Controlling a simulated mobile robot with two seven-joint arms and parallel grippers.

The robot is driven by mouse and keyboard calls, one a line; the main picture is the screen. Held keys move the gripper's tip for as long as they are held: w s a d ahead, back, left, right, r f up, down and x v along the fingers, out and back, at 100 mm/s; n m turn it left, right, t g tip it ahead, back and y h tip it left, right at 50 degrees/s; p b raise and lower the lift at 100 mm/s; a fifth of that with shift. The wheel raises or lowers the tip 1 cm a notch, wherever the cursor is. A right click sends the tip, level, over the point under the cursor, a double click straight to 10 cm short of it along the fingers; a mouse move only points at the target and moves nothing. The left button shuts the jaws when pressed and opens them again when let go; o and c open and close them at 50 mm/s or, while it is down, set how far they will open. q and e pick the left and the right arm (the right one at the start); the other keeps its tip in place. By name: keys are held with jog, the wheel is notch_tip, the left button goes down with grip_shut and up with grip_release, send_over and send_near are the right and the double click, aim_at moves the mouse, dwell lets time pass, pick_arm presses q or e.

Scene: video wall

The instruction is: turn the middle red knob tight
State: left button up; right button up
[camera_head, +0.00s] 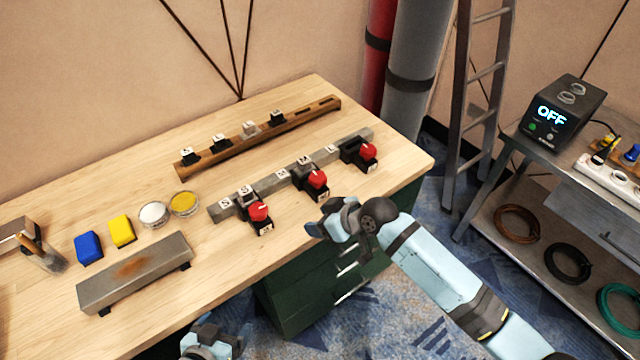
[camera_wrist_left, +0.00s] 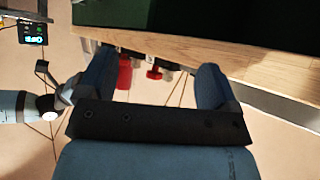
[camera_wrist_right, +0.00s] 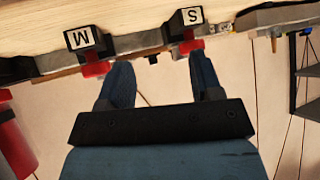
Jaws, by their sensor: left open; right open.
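Three red knobs on black blocks stand along a grey bar (camera_head: 280,182) on the workbench. The middle red knob (camera_head: 317,180) sits between the left red knob (camera_head: 258,212) and the right red knob (camera_head: 367,151). In the right wrist view, the middle knob (camera_wrist_right: 95,68) shows beside a block marked M, and another red knob (camera_wrist_right: 191,45) beside one marked S. My right gripper (camera_wrist_right: 162,78) is open and empty, apart from the knobs, just in front of the middle one (camera_head: 318,215). My left gripper (camera_head: 222,332) is open and empty below the bench's front edge.
A wooden rail (camera_head: 255,138) with small blocks lies behind the bar. A rusty metal block (camera_head: 135,273), blue block (camera_head: 88,247), yellow block (camera_head: 121,230) and two round tins are at left. Green drawers (camera_head: 310,290) are under the bench. A box reading OFF (camera_head: 562,115) stands at right.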

aim_at(318, 176)
jog(key=w+d+r+n+g+h+b, duration=0.25)
jog(key=w+r+b, duration=0.2)
jog(key=w, duration=0.25)
jog(key=w+d+r+n+g+h+b, duration=0.2)
jog(key=w+r+n+b, duration=0.1)
jog(key=w+r, duration=0.35)
jog(key=x, duration=1.2)
jog(key=shift+w+a, duration=0.15)
jog(key=shift+w, duration=0.25)
jog(key=shift+a+f, duration=0.15)
jog(key=shift+f, duration=0.35)
jog(key=c, duration=0.6)
